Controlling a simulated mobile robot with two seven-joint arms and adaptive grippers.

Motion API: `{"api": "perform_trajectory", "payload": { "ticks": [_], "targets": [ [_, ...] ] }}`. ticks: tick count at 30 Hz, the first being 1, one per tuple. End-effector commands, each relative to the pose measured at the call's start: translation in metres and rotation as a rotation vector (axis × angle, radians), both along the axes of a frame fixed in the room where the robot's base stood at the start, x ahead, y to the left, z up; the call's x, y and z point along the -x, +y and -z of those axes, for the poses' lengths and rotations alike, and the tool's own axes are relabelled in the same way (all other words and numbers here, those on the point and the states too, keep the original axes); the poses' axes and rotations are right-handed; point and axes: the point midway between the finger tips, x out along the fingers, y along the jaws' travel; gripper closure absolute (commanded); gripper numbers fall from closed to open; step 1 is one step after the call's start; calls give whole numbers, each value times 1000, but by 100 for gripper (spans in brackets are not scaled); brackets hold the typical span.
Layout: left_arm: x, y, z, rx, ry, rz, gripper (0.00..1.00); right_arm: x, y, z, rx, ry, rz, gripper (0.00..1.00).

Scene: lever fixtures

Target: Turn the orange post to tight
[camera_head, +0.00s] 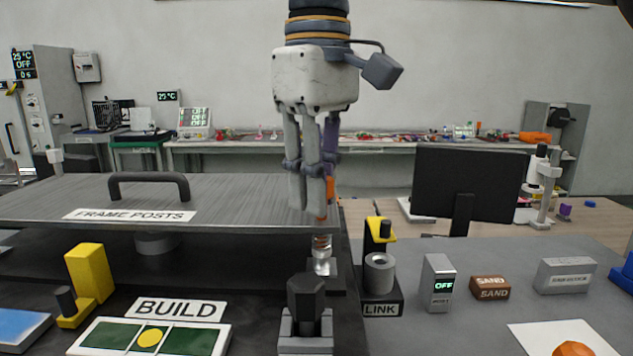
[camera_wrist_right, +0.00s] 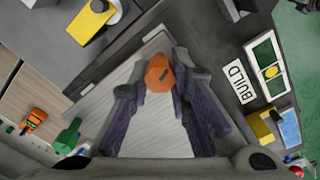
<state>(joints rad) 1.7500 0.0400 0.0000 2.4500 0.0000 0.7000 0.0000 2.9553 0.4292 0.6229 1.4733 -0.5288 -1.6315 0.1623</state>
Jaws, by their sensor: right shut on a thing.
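The orange post (camera_head: 330,190) stands upright at the right edge of the grey plate labelled FRAME POSTS (camera_head: 235,195). My right gripper (camera_head: 318,200) points straight down and is shut on the post, its fingers hiding most of it in the head view. In the right wrist view the post's orange hexagonal top (camera_wrist_right: 160,72) shows between the fingertips. Below the plate, in line with the post, is a metal threaded piece (camera_head: 322,248). My left gripper is in neither view.
A dark handle (camera_head: 149,180) rises from the plate. In front stand a black hexagonal knob (camera_head: 306,290), a BUILD panel (camera_head: 150,337) and a yellow lever (camera_head: 89,274). To the right are a LINK fixture (camera_head: 381,285), a switch box reading OFF (camera_head: 438,284) and a monitor (camera_head: 468,187).

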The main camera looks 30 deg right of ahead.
Motion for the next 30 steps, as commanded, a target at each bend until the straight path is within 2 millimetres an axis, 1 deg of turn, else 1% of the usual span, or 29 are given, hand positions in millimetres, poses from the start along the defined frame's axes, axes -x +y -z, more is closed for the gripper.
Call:
{"api": "perform_trajectory", "payload": {
  "ticks": [6, 15, 21, 30],
  "targets": [
    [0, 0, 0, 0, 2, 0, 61, 0, -1, 0, 0, 1, 170, 100],
    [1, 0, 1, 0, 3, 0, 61, 0, -2, 0, 0, 1, 326, 100],
    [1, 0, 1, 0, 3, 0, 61, 0, -2, 0, 0, 1, 375, 100],
    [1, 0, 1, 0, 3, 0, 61, 0, -3, 0, 0, 1, 391, 100]
  ]
}}
